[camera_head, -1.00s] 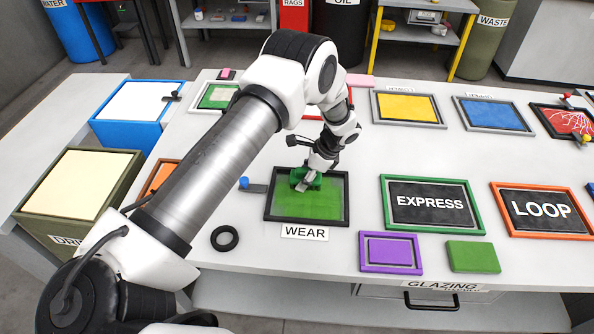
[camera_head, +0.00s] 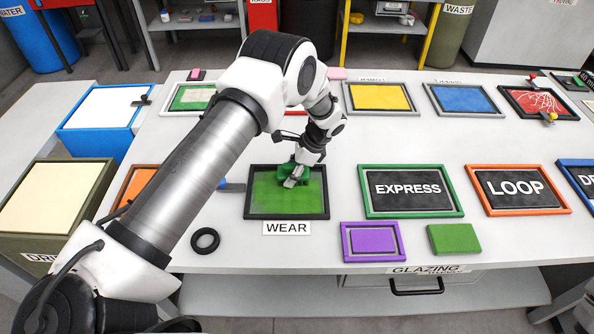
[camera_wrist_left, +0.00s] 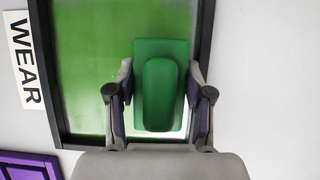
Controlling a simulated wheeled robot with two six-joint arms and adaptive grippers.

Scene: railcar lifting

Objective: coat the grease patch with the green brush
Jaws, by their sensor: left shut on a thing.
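The dark-framed tray labelled WEAR (camera_head: 287,215) lies flat on the pale table. Its inner patch (camera_head: 268,195) is largely green in the head view. The green brush (camera_wrist_left: 161,95) is a block with a raised rounded grip, over the tray's patch. My left gripper (camera_wrist_left: 160,92) is shut on that grip, one finger on each side. In the head view the gripper (camera_head: 292,180) and brush are at the tray's upper right part. In the wrist view a pale strip shows below the brush near the frame corner. Whether the brush touches the patch is hard to tell. My right gripper is out of view.
A purple tray (camera_head: 371,254) and a green block (camera_head: 454,239) lie to the right front. The EXPRESS panel (camera_head: 410,209) stands right of the WEAR tray. A black ring (camera_head: 205,240) lies at front left. Yellow (camera_head: 381,97) and blue (camera_head: 464,100) trays lie farther back.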

